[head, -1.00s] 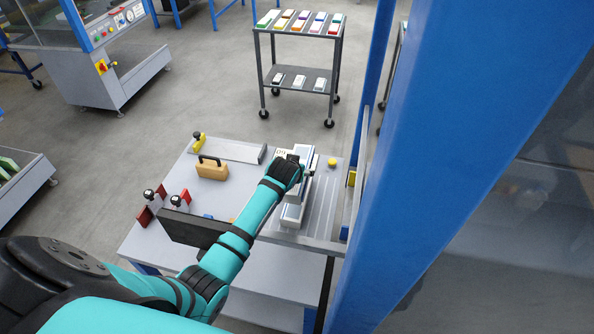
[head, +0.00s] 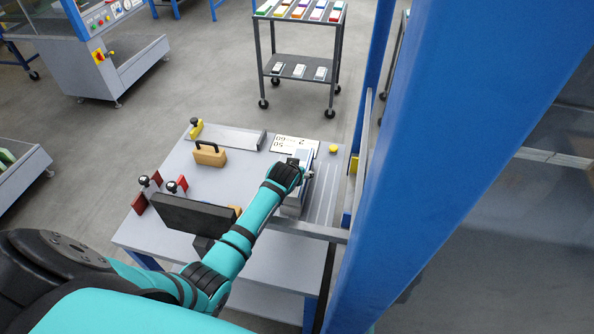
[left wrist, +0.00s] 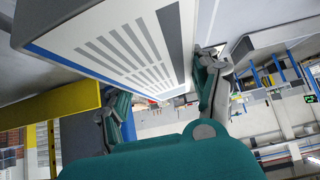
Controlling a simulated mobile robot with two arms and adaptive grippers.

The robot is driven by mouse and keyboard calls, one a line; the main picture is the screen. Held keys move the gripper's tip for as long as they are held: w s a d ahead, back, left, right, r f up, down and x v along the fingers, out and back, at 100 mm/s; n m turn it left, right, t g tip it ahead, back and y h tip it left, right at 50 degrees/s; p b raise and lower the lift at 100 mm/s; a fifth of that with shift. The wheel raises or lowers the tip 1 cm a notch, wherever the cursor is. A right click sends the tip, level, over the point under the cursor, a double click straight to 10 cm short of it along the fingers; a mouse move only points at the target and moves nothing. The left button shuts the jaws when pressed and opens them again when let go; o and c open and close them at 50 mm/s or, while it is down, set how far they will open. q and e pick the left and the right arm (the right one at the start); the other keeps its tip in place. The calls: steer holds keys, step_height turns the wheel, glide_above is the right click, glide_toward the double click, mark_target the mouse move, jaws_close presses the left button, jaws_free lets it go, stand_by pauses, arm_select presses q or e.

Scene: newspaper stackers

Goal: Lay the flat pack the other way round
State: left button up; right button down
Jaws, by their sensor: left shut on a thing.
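My left gripper (head: 303,172) is over the right part of the grey work table (head: 215,185), shut on the flat pack (head: 296,204). In the head view the arm and hand hide much of the pack. In the left wrist view the pack (left wrist: 130,45) fills the upper left, between the two fingers (left wrist: 165,98). It shows a pale face with grey stripes, a dark grey band and a blue edge. I cannot tell whether it touches the table. My right gripper is not in view.
A plate with printed numbers (head: 292,144), a yellow knob (head: 333,149), a wooden block with a handle (head: 210,154) and red clamps (head: 150,190) are on the table. A blue post (head: 470,120) stands close on the right. A trolley (head: 300,72) of packs stands behind.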

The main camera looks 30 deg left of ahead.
arm_select(q)
steer(key=shift+f+b, duration=0.3)
steer(key=shift+f, duration=0.15)
stand_by(0.5)
steer(key=o, duration=1.4)
steer(key=shift+o, duration=1.2)
steer(key=shift+s, duration=0.1)
